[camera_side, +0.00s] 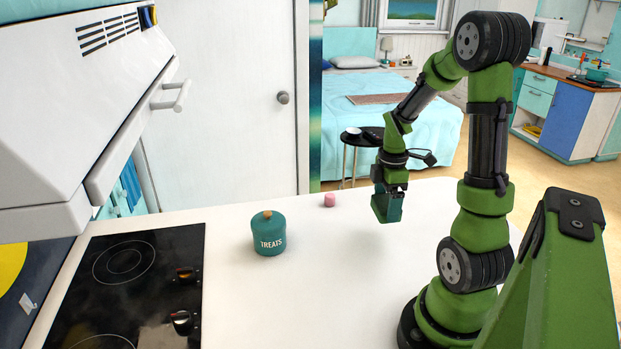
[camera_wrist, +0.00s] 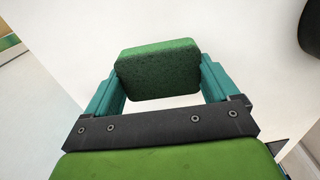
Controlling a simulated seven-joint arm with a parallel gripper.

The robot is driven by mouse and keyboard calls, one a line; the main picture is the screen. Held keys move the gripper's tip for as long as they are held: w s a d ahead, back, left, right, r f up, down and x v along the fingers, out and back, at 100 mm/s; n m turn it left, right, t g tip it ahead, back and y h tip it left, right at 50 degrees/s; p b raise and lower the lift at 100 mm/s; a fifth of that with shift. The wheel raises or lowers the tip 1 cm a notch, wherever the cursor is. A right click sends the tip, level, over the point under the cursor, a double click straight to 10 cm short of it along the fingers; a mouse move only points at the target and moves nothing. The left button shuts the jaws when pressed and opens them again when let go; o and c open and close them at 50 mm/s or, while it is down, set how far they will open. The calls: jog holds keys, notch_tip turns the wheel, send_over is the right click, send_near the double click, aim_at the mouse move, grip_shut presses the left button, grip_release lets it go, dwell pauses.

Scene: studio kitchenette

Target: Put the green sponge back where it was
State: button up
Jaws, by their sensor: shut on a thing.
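The green sponge (camera_wrist: 158,70) sits between the two teal fingers of my gripper (camera_wrist: 160,85) in the wrist view, and the fingers are shut on its two sides. In the side view my gripper (camera_side: 387,210) hangs above the white counter at its right part, pointing down. The sponge is hard to tell from the fingers there. It looks held clear of the counter, with white surface beneath it.
A teal treats jar (camera_side: 269,235) with a wooden knob stands on the white counter (camera_side: 330,270). A small pink object (camera_side: 329,200) lies near the back edge. A black cooktop (camera_side: 135,285) is at the left. The counter between jar and arm is clear.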

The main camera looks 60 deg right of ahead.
jog(key=s, duration=0.1)
jog(key=s+f, duration=0.1)
jog(key=s+a, duration=0.1)
jog(key=shift+s+f, duration=0.25)
jog(key=shift+s, duration=0.05)
jog(key=shift+f+n, duration=0.25)
jog(key=shift+n, duration=0.05)
jog(key=w+d, duration=0.3)
jog(key=d, duration=0.1)
jog(key=w+d+f, duration=0.1)
jog(key=w+d, duration=0.2)
jog(key=d, duration=0.1)
jog(key=w+d, duration=0.3)
jog(key=shift+w+d+f, duration=0.25)
jog(key=shift+w+d, duration=0.1)
jog(key=shift+d, duration=0.05)
jog(key=shift+d+f, duration=0.1)
jog(key=shift+f, duration=1.65)
jog(key=o, duration=0.8)
jog(key=shift+f, duration=0.15)
jog(key=shift+o, duration=0.2)
